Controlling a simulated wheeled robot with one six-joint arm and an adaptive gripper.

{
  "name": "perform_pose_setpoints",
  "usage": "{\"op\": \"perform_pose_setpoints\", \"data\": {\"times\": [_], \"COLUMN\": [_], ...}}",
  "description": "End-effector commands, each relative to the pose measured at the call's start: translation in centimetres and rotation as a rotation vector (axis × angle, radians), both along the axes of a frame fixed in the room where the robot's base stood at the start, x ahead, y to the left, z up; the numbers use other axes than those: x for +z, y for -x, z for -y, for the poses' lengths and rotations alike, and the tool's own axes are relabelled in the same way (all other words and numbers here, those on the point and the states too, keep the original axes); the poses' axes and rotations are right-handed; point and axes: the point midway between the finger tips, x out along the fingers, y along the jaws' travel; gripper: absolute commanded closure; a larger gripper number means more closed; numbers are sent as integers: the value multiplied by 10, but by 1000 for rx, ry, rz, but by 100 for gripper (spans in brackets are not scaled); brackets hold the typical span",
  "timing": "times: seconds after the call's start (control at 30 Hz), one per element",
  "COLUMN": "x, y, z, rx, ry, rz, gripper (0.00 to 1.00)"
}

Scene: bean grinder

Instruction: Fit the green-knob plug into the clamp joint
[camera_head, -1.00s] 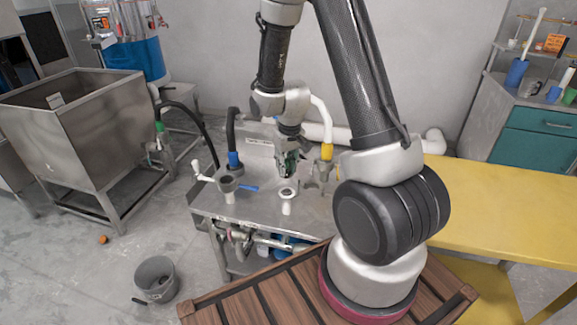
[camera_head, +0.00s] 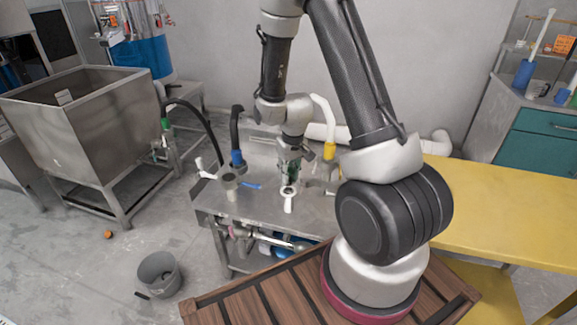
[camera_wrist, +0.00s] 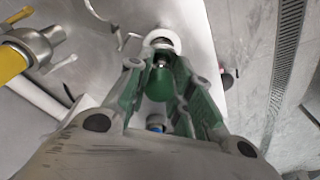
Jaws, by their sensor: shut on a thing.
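The green knob (camera_wrist: 160,84) of the plug sits between the green fingers of my gripper (camera_wrist: 165,80) in the wrist view. A short metal stem shows at the knob's far end, pointing at a white ring-topped fitting (camera_wrist: 166,40), which looks like the clamp joint. In the head view my gripper (camera_head: 290,168) points down just above this white fitting (camera_head: 288,204) on the steel bench. The stem looks lined up with the ring's opening or close to it. I cannot tell whether it is inside. The fingers hide much of the plug in the head view.
The steel bench (camera_head: 262,208) also holds a grey cup-like fitting (camera_head: 229,182) with a blue handle to the left. A yellow-collared pipe (camera_head: 329,150) stands close on the right; its yellow part (camera_wrist: 12,64) also shows in the wrist view. A blue-collared hose (camera_head: 237,158) rises at the back left.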

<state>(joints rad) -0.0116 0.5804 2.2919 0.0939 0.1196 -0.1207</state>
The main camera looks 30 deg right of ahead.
Motion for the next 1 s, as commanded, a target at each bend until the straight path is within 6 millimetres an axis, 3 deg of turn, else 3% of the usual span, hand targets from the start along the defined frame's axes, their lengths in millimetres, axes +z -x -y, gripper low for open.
{"op": "perform_pose_setpoints", "data": {"times": [0.3,1.0], "x": [-22,-25], "y": [0,0], "z": [0,0], "rx": [-1,0], "ry": [0,0], "rz": [0,1], "gripper": [100,100]}}
